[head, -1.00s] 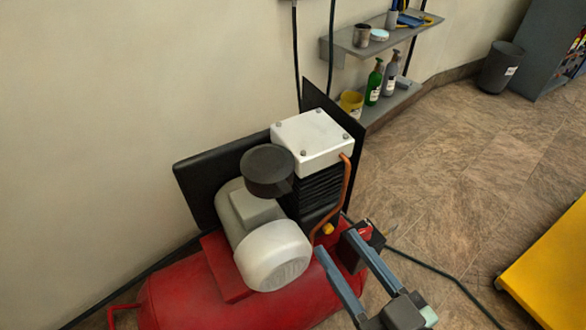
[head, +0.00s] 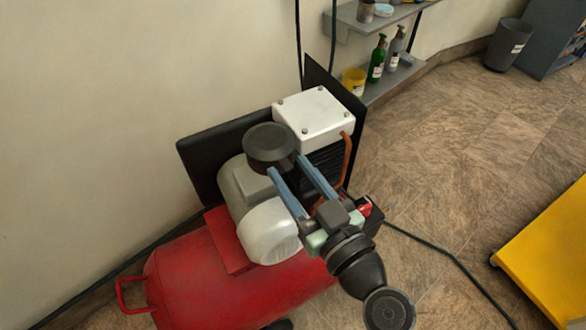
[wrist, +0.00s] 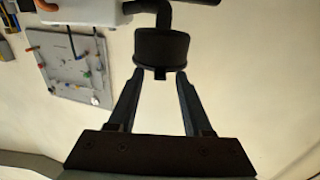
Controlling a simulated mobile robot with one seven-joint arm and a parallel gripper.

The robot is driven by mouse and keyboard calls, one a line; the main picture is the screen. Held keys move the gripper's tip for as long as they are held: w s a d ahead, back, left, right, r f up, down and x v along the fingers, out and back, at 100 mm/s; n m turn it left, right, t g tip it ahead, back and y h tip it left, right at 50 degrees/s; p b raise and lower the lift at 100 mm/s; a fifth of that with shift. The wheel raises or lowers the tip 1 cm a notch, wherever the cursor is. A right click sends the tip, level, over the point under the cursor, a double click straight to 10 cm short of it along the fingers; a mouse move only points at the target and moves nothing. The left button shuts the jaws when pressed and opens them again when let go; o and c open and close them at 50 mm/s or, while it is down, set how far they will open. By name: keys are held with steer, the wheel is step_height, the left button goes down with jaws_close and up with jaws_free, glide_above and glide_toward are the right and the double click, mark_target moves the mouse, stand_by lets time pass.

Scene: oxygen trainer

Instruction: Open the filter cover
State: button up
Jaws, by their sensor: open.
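The filter cover is the round black housing (head: 269,145) beside the white cylinder head on top of the compressor. In the wrist view the same housing (wrist: 162,45) is straight ahead, with a small dark tab (wrist: 160,74) on its near side. My gripper (head: 286,165) is open, and its two blue-grey fingers reach toward the housing from its front right. In the wrist view the fingertips (wrist: 160,73) lie on either side of the tab, just short of the housing's body. I cannot tell whether they touch it. The cover looks closed.
The red compressor tank (head: 210,280), pale motor (head: 268,232), white head (head: 314,115) and copper pipe (head: 347,160) crowd the space around my gripper. A wall shelf with bottles (head: 377,58) stands behind. A yellow object (head: 550,245) is at the right.

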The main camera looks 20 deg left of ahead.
steer(key=shift+w+a, duration=0.1)
steer(key=shift+a, duration=0.05)
steer(key=shift+c, duration=0.2)
jaws_close()
stand_by(1.2)
